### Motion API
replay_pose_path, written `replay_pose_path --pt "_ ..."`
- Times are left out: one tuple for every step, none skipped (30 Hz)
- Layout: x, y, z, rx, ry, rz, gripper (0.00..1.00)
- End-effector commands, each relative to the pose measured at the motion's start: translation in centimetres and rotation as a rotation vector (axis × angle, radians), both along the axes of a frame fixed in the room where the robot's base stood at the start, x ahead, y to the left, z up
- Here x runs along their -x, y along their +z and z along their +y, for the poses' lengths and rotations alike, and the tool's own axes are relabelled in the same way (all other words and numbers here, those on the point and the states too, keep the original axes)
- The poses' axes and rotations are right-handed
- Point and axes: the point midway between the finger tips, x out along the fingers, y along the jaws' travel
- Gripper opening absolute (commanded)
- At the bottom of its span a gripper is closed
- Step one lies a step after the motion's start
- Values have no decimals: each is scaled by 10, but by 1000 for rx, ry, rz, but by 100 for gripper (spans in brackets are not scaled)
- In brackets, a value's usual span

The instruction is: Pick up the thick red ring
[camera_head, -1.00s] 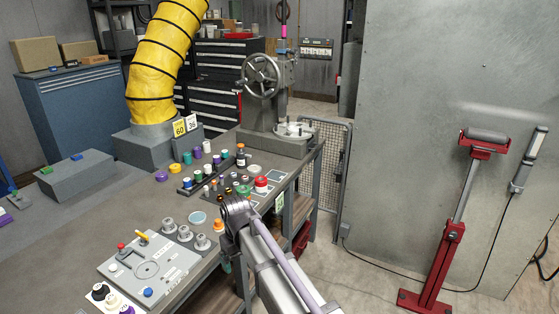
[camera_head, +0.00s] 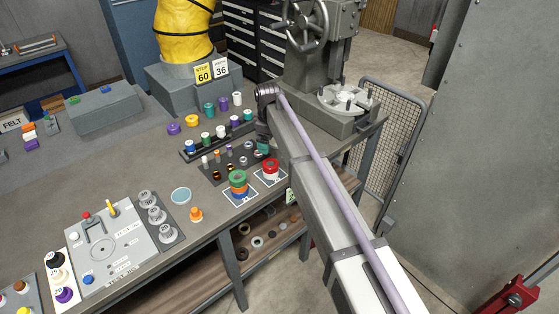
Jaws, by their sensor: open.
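A red ring (camera_head: 271,166) sits on a white-bordered card near the right front edge of the bench, with something white showing at it. A stack of green, blue and orange rings (camera_head: 238,184) stands on another card to its left.
A dark rack (camera_head: 222,137) and a tray of small parts (camera_head: 228,166) lie left of my gripper. A grey press (camera_head: 318,75) with a round table stands behind. A lever panel (camera_head: 110,245) is at the front left. The bench (camera_head: 120,170) is clear at mid-left.

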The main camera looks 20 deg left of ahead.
Motion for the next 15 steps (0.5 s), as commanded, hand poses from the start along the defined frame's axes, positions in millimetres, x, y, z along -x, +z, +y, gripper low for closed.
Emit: replay_pose_path --pt "0 -1 0 0 1 0 92" --pt "0 -3 0 0 1 0 92" --pt "0 -8 0 0 0 0 92" --pt "0 -13 0 0 -1 0 92" --pt "0 -19 0 0 -1 0 92" --pt "0 -28 0 0 -1 0 92" --pt "0 -35 0 0 -2 0 92" --pt "0 -42 0 0 -2 0 92" --pt "0 -50 0 0 -2 0 92" --pt "0 -55 0 0 -2 0 92" --pt "0 -59 0 0 -2 0 92" --pt "0 -61 0 0 -3 0 92" --pt "0 -61 0 0 -3 0 92" --pt "0 -60 0 0 -3 0 92" --pt "0 -58 0 0 -3 0 92"
